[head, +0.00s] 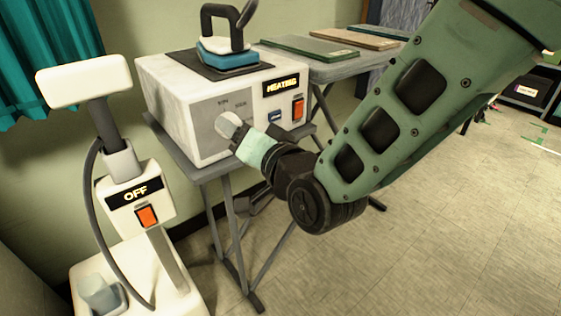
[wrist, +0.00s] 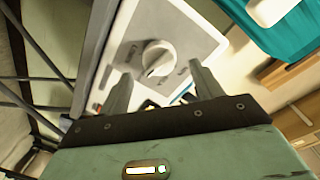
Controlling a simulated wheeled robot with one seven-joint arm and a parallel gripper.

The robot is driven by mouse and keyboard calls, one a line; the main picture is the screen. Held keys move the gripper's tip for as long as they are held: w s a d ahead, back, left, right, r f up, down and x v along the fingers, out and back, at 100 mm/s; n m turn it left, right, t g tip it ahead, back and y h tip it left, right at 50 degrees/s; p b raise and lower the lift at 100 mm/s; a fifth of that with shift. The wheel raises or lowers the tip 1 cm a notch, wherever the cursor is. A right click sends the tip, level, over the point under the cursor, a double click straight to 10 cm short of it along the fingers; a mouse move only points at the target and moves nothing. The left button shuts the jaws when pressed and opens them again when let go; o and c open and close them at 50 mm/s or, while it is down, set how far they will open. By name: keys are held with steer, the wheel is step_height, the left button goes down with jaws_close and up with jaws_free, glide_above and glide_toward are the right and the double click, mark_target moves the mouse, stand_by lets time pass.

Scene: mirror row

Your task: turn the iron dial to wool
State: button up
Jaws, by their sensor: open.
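The iron station is a white box (head: 185,100) on a grey folding table, with a sign reading HEATING. Its round pale dial (wrist: 158,57) sits on a grey front panel; in the head view the dial (head: 229,122) shows just ahead of my gripper (head: 243,136). In the wrist view the pointer mark on the dial faces the lower part of the picture, and the printed labels around it are too small to read. My gripper (wrist: 160,74) is open, its two fingers apart and pointing at the dial. I cannot tell whether they touch it.
An iron (head: 226,48) rests on a dark pad on top of the box. An orange switch (head: 298,107) is on the box's right side. A white steamer stand (head: 135,190) reading OFF stands close at the left. Boards (head: 310,48) lie on a table behind.

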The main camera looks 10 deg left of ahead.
steer(key=b+v, duration=0.5)
steer(key=v, duration=0.6)
steer(key=shift+d+f, duration=0.2)
steer(key=shift+d, duration=0.1)
steer(key=shift+s+d+b, duration=0.1)
steer(key=shift+s+b, duration=0.1)
steer(key=shift+b, duration=0.55)
steer(key=shift+b+v, duration=1.1)
steer(key=shift+b, duration=1.9)
steer(key=shift+r, duration=0.2)
